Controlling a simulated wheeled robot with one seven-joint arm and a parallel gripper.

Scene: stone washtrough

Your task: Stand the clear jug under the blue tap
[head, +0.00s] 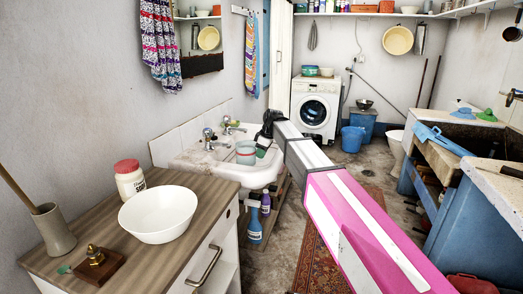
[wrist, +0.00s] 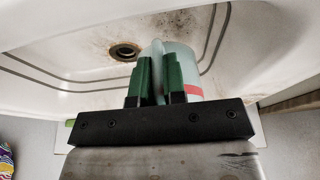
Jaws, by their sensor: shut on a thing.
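The clear jug (head: 246,152), pale and see-through with a red band, is at the white sink (head: 205,165) in the head view. My gripper (head: 263,148) comes in from the right and is shut on it. In the wrist view the green fingers of my gripper (wrist: 158,62) grip the jug (wrist: 184,60) over the basin, to the right of the drain hole (wrist: 125,52). I cannot tell whether its base touches the sink. Two chrome taps, a left tap (head: 210,142) and a right tap (head: 229,127), stand at the sink's back; which one is blue is too small to tell.
A wooden counter (head: 90,235) left of the sink holds a white bowl (head: 158,213), a red-lidded jar (head: 129,180) and a brass piece (head: 95,256). Bottles, one of them blue (head: 255,225), stand below the sink. A stone trough (head: 450,135) is at the right.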

